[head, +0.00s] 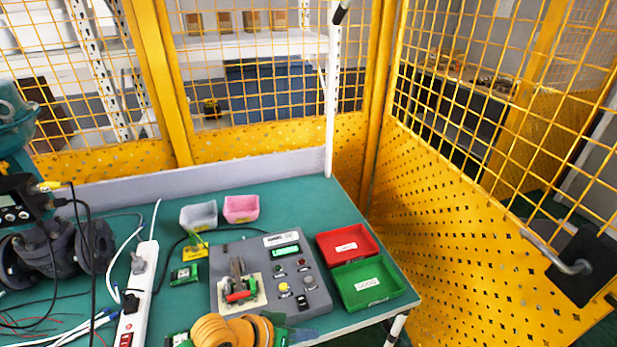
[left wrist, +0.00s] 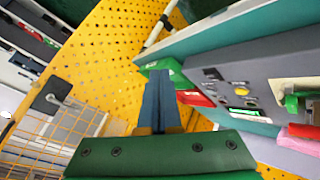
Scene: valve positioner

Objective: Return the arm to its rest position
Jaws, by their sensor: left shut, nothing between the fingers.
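My left arm, with orange rings, comes in at the bottom edge of the head view. Its gripper (head: 303,335) is low in that view, by the front of the grey test box (head: 318,296) and partly cut off by the frame. In the left wrist view the two dark blue fingers (left wrist: 160,98) are together, with nothing between them. They point toward the table's edge, with the green tray (left wrist: 160,66) just beyond. My right gripper is in neither view.
The green table (head: 140,193) carries the grey box, a red tray (head: 346,244), a green tray (head: 368,283), grey and pink bins (head: 241,208), a white power strip (head: 138,290) and a dark valve body (head: 52,255). Yellow mesh fencing (head: 470,230) stands behind and right.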

